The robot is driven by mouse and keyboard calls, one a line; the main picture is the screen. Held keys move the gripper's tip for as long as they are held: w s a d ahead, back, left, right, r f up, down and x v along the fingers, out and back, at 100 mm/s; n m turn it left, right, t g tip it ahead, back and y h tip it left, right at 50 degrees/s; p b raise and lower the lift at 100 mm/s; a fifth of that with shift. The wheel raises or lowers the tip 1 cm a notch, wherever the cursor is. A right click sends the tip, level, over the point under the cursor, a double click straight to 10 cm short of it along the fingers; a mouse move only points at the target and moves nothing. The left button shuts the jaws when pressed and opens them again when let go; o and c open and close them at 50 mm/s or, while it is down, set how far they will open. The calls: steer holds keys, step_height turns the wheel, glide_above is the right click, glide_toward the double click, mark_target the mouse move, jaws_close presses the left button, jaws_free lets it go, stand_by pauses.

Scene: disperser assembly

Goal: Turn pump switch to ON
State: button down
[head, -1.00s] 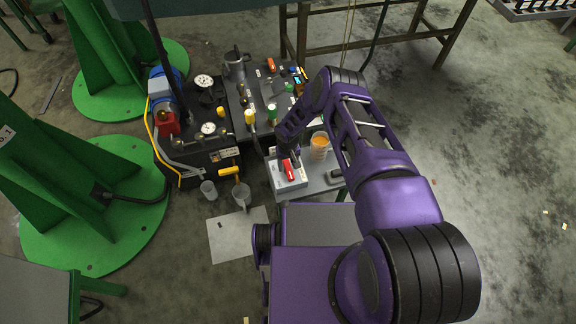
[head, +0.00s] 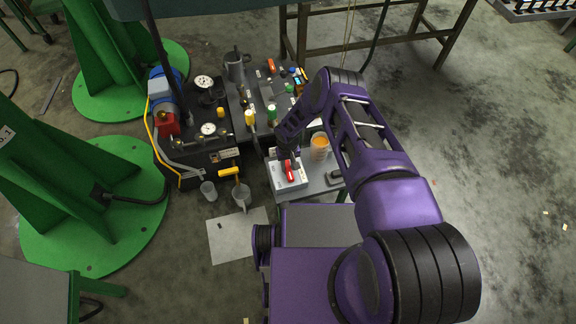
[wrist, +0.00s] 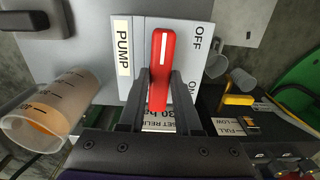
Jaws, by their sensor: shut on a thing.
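The pump switch is a red handle (wrist: 162,58) with a white line, on a light grey box marked PUMP (wrist: 123,48), OFF and ON. In the wrist view its far end points up the picture, with OFF to its upper right and ON partly hidden at lower right. My gripper (wrist: 159,88) has its two dark fingers on either side of the handle's near part and is shut on it. In the head view the red handle (head: 290,173) shows just below my gripper, on top of the switch box (head: 287,187); the fingertips are hard to make out there.
A beaker of orange liquid (head: 320,146) stands close to the right of the switch box; it also shows in the wrist view (wrist: 50,105). Clear cups (head: 241,195) stand at left near a yellow handle (head: 229,171). The dark pump unit with gauges (head: 208,128) is behind them.

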steer(key=m+b, duration=0.2)
steer(key=m, duration=0.2)
steer(key=shift+f+b, duration=0.1)
steer(key=shift+b, duration=0.2)
steer(key=m, duration=0.4)
steer(key=shift+m+b, duration=0.3)
steer(key=m, duration=0.4)
steer(key=shift+m, duration=2.5)
steer(key=c, duration=0.6)
jaws_free()
